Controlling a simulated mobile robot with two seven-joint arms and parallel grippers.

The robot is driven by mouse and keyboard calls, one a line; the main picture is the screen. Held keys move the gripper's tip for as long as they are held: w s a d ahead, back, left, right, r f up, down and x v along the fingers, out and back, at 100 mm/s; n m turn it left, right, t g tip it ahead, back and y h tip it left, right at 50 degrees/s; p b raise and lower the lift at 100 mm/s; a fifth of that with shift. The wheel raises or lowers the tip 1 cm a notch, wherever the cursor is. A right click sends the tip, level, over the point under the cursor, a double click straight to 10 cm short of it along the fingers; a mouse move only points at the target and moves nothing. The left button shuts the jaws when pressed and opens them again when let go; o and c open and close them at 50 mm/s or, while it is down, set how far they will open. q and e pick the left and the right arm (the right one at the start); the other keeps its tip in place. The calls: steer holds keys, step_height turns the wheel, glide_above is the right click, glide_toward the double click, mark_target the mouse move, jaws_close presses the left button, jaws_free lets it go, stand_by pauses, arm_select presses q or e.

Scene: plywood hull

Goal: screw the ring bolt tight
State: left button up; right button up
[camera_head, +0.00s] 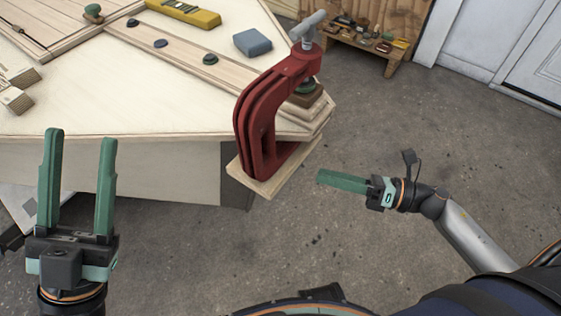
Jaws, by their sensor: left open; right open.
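A red C-clamp (262,115) grips the near right corner of the plywood hull (120,85). Its grey T-handled screw (306,30) stands on top, and a dark green pad sits under the screw on a wooden block. I cannot make out a ring bolt for certain; small dark round fittings (160,43) lie along a plank on the hull. My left gripper (80,137) is open and empty, fingers up, in front of the hull's near side. My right gripper (320,177) is open, seen edge-on, right of the clamp's foot and apart from it.
A blue-grey block (252,43) and a yellow tool (183,11) lie on the hull. A wooden board (270,182) is under the clamp's foot. A low bench (365,50) with small items stands at the back. The concrete floor on the right is clear.

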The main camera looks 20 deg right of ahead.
steer(key=x, duration=1)
steer(key=shift+b, duration=0.4)
steer(key=c, duration=0.6)
jaws_close()
steer(key=shift+d, duration=0.1)
